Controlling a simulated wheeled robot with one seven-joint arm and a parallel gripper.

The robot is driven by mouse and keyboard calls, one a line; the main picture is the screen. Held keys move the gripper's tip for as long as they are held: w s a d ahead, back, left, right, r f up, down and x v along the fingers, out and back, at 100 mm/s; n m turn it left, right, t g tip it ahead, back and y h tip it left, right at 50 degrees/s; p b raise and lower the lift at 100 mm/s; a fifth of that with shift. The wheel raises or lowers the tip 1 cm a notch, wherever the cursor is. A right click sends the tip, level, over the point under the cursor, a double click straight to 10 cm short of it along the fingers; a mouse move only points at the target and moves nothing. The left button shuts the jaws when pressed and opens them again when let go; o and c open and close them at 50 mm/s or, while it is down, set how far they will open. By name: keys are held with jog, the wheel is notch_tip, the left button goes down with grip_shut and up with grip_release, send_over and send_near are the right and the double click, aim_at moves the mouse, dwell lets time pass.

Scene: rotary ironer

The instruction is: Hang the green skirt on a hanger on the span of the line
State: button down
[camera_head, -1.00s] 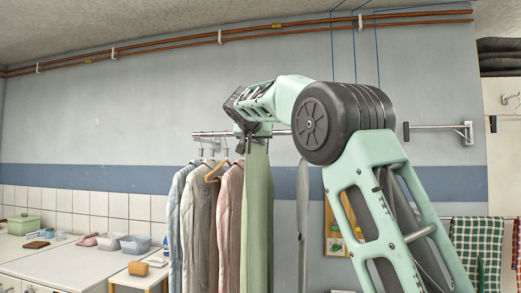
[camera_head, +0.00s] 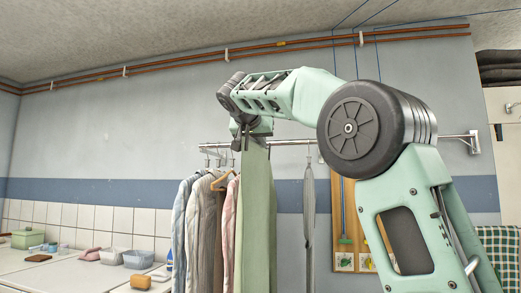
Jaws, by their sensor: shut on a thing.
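The green skirt (camera_head: 256,225) hangs long and flat below my gripper (camera_head: 250,140). My gripper is up at the height of the line (camera_head: 290,142), a metal rail along the wall. It looks shut at the top of the skirt; the hanger's hook is hidden behind the gripper and arm. I cannot tell whether the hook touches the rail. The skirt hangs just right of the other garments.
Striped shirts (camera_head: 207,230) hang on the rail to the left, one on a wooden hanger (camera_head: 221,183). A narrow grey garment (camera_head: 309,210) hangs to the right. A board (camera_head: 347,225) is on the wall. Tubs (camera_head: 137,259) stand on the counter at left.

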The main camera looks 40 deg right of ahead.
aim_at(249, 135)
jog(key=shift+s+a+b, duration=0.95)
jog(key=shift+s+a, duration=0.3)
jog(key=shift+a, duration=0.3)
jog(key=shift+s+a+b, duration=0.95)
jog(key=shift+s+a, duration=0.3)
jog(key=shift+a, duration=0.3)
jog(key=shift+s+a+b, duration=0.95)
jog(key=shift+s+a, duration=0.3)
jog(key=shift+a, duration=0.3)
jog(key=s+a+b, duration=0.2)
jog(key=s+a, duration=0.5)
jog(key=a, duration=0.1)
jog(key=shift+a, duration=0.3)
jog(key=shift+s, duration=0.1)
